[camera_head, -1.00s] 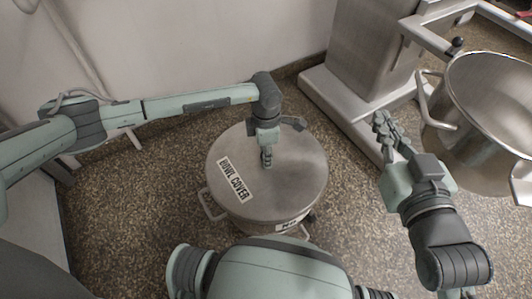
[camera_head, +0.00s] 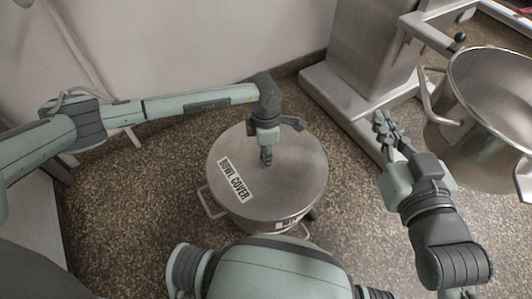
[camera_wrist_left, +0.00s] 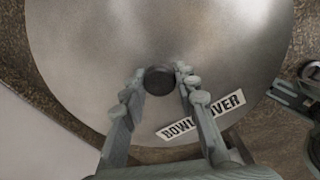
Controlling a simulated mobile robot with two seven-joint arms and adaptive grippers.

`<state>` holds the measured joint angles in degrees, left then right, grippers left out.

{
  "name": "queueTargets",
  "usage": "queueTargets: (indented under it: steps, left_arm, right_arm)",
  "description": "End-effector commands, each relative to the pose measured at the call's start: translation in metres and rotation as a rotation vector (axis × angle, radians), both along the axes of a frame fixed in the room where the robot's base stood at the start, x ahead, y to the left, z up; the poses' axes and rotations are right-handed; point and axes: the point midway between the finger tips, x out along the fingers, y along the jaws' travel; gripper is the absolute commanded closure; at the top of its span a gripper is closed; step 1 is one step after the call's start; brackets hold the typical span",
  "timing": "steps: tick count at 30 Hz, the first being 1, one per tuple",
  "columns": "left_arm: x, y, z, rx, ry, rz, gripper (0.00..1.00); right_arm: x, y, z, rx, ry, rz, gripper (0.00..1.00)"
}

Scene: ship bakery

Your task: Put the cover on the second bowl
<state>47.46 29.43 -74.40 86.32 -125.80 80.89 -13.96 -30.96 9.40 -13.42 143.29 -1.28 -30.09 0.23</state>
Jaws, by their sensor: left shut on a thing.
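The round steel cover (camera_head: 300,160), labelled BOWL COVER, lies over a steel bowl (camera_head: 252,226) that stands on the floor. The bowl's side handles and part of a label show below the cover's rim. The rest of the bowl is hidden, so I cannot tell whether the rim is fully seated. My left gripper (camera_head: 266,160) points down at the cover's centre. In the left wrist view its fingers close around the dark knob (camera_wrist_left: 159,80) of the cover (camera_wrist_left: 90,60). My right gripper (camera_head: 384,122) is apart from the cover, to its right, and I see nothing in it.
A large open steel bowl (camera_head: 480,155) hangs at the right beside a steel machine (camera_head: 365,60) whose base reaches the floor. A wall stands behind the covered bowl.

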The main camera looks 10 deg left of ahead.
Motion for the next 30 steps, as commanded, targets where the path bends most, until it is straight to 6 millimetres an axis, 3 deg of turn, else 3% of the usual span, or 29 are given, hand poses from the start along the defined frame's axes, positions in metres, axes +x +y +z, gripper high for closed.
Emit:
queueTargets:
  steps: [8, 9, 15, 25, 30]
  left_arm:
    - [0.001, -0.001, 0.000, -0.001, -0.002, 0.000, 1.00]
    - [0.001, -0.001, 0.000, -0.001, -0.002, 0.000, 0.70]
    - [0.000, 0.000, 0.000, -0.001, -0.001, 0.000, 0.47]
    - [0.000, 0.000, 0.002, 0.000, 0.000, 0.000, 0.47]
    - [0.001, 0.000, 0.025, -0.001, -0.004, -0.001, 0.47]
  right_arm:
    - [0.000, 0.000, 0.000, 0.000, 0.000, 0.000, 1.00]
    - [0.000, 0.000, 0.000, 0.000, 0.000, 0.000, 1.00]
    - [0.000, 0.000, 0.000, 0.000, 0.000, 0.000, 1.00]
    - [0.000, 0.000, -0.001, 0.000, 0.000, 0.000, 1.00]
    - [0.000, 0.000, 0.000, 0.000, 0.000, 0.000, 1.00]
